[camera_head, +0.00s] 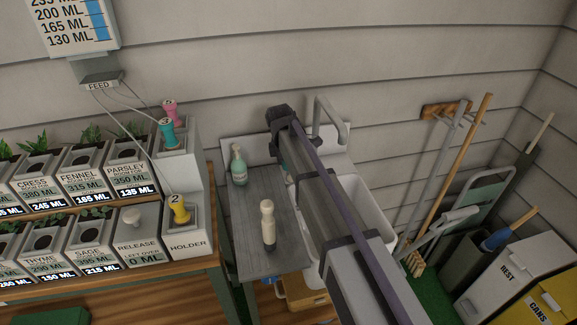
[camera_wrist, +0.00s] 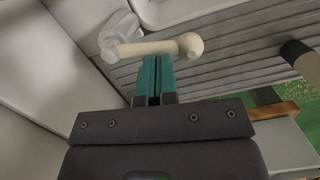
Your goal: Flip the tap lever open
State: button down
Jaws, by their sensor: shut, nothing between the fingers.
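The tap lever (camera_wrist: 155,48) is a cream bar with a round knob at its right end, lying roughly level across the wrist view. Its left end meets a pale tap body (camera_wrist: 120,32). My gripper (camera_wrist: 154,62) has teal fingers pressed together, empty. Their tips are just below the middle of the lever in that view; I cannot tell whether they touch it. In the head view the grey tap spout (camera_head: 327,106) rises behind the sink. My arm hides the lever there, and my gripper is mostly hidden too.
The white sink (camera_head: 372,206) lies beneath my arm. On the grey board (camera_head: 252,263) beside it stand a green pump bottle (camera_head: 239,168) and a cream-handled item (camera_head: 268,222). Labelled planters and a holder (camera_head: 188,243) stand left; brooms and bins (camera_head: 500,275) stand right.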

jog(key=shift+w, duration=0.1)
notch_tip(320, 180, up, 10)
jog(key=a+p, duration=0.1)
jog(key=p, duration=0.9)
jog(key=shift+a, duration=0.15)
